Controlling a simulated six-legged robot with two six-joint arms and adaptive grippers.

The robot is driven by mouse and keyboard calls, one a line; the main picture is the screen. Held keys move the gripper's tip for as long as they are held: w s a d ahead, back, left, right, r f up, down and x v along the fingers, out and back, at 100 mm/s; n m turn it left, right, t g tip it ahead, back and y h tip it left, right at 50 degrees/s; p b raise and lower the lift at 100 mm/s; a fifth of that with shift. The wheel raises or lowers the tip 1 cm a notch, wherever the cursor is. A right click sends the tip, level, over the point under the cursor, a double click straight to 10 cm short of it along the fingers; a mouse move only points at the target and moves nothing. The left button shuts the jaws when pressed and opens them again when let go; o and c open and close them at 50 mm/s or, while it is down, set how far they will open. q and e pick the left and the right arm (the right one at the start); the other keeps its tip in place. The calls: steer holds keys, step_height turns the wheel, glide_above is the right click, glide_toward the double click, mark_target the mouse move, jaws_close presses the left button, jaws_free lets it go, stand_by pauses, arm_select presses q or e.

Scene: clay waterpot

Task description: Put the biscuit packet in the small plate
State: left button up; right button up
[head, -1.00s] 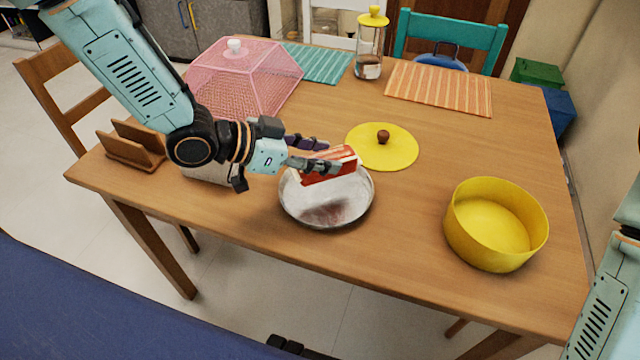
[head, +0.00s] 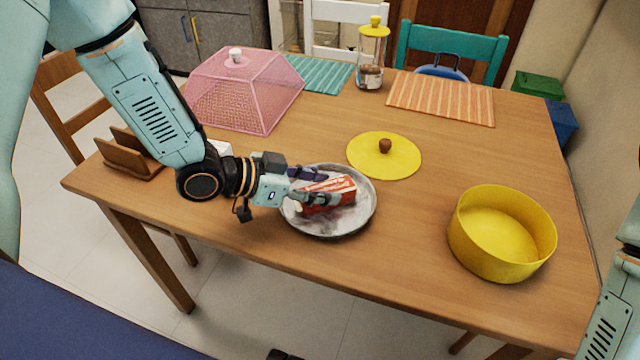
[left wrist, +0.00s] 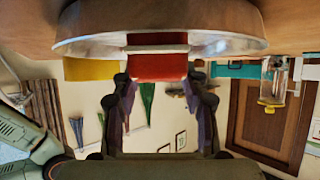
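The red and white biscuit packet (head: 341,188) is at the small metal plate (head: 366,215), inside its rim and seemingly resting on its floor. My left gripper (head: 318,187) reaches in from the left with one finger on each side of the packet. In the left wrist view the packet (left wrist: 158,66) sits between the fingertips of my left gripper (left wrist: 160,80), which appear to touch its sides. The plate's rim (left wrist: 225,46) shows above it there. My right gripper is out of view.
A yellow lid (head: 400,162) lies just right of the plate, and a yellow pot (head: 470,250) stands farther right. A pink mesh cover (head: 240,90), a jar (head: 371,60) and an orange-striped mat (head: 440,100) are farther back. A wooden holder (head: 130,158) is at the left.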

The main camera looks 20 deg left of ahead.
arm_select(q)
steer(key=o, duration=0.3)
steer(key=shift+w, duration=0.1)
steer(key=shift+o, duration=0.2)
steer(key=shift+r, duration=0.15)
steer(key=shift+r, duration=0.15)
steer(key=p+v, duration=0.3)
steer(key=v, duration=0.3)
steer(key=shift+r, duration=0.1)
steer(key=shift+p+v, duration=2.9)
steer(key=shift+v, duration=0.05)
